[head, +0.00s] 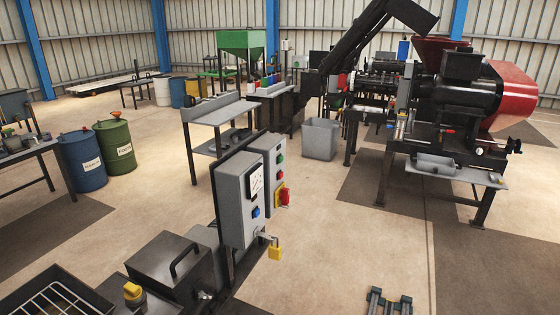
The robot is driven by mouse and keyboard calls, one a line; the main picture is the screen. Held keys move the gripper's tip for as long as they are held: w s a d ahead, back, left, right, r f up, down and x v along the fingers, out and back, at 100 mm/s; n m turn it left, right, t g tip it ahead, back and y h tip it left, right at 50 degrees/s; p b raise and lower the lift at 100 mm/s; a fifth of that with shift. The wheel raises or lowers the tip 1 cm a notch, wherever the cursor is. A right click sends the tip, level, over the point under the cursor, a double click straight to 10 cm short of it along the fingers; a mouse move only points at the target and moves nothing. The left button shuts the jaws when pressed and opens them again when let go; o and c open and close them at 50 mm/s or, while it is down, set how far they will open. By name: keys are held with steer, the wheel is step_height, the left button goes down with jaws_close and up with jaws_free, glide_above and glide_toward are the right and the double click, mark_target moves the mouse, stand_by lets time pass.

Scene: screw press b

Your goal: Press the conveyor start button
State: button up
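Two grey control boxes stand on a post in the centre foreground. The left-hand box (238,215) has a white label or dial (256,182) and a blue button (256,212). Any lettering is too small to read, so I cannot tell which button starts the conveyor. What looks like my gripper (389,301) shows at the bottom edge, fingers apart and empty, below and right of the boxes.
A yellow padlock (275,249) hangs beside the left-hand box. A dark lidded box (170,272) and a wire-rack tray (55,300) lie at lower left. The screw press (455,100) stands at right. The floor right of the boxes is clear.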

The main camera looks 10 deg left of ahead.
stand_by(0.3)
jaws_close()
stand_by(1.3)
